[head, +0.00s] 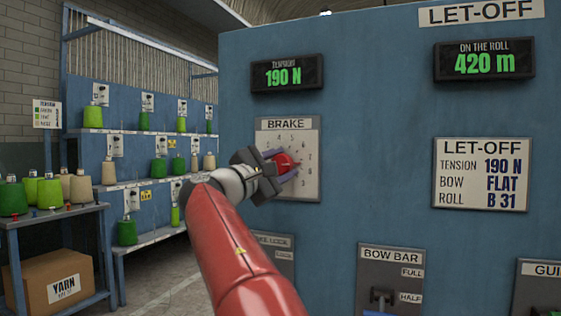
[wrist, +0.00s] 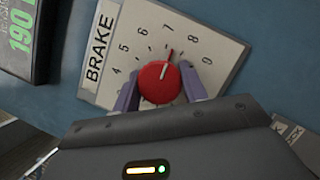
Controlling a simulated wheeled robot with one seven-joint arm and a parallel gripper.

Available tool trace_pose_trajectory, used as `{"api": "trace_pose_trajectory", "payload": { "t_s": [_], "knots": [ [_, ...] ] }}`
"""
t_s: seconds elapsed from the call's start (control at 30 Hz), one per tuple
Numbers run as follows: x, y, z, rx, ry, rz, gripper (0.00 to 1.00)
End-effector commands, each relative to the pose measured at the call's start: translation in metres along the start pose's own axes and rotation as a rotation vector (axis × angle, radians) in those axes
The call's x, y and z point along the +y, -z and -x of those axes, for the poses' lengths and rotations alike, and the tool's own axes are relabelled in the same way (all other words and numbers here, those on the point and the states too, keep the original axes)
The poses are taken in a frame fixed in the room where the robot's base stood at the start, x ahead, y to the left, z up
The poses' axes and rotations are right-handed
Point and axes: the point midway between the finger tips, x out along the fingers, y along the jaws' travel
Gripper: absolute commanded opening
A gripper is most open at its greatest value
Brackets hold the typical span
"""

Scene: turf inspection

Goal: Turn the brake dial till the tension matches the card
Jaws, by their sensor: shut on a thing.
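The red brake dial (head: 283,162) sits on a pale plate marked BRAKE (head: 307,180) on the blue cabinet. In the wrist view the dial (wrist: 157,86) has its white pointer close to the 7. My gripper (head: 284,166) is shut on the dial, one purple finger on each side; the fingers also show in the wrist view (wrist: 160,92). The tension display (head: 287,74) above the dial reads 190 N in green. The LET-OFF card (head: 481,174) at the right lists tension 190 N, bow FLAT and roll B 31.
An ON THE ROLL display (head: 485,59) reads 420 m. A bow bar lever plate (head: 391,281) is below the dial to the right. Blue shelves (head: 140,186) with green and tan yarn cones and a yarn box (head: 55,285) stand at the left.

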Motion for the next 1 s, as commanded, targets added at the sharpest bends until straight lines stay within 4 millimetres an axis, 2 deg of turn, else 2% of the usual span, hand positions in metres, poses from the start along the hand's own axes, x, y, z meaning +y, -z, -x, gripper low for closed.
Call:
{"api": "trace_pose_trajectory", "payload": {
  "t_s": [0.3, 0.8, 0.83, 1.0],
  "knots": [
    [0.0003, 0.0005, 0.0002, 0.001, 0.040, -0.097, 0.20],
    [-0.0004, 0.0007, 0.0003, 0.001, 0.048, -0.112, 0.20],
    [-0.0004, 0.0007, 0.0003, 0.001, 0.047, -0.111, 0.45],
    [-0.0002, 0.0005, 0.0002, 0.001, 0.047, -0.111, 0.64]
  ]
}}
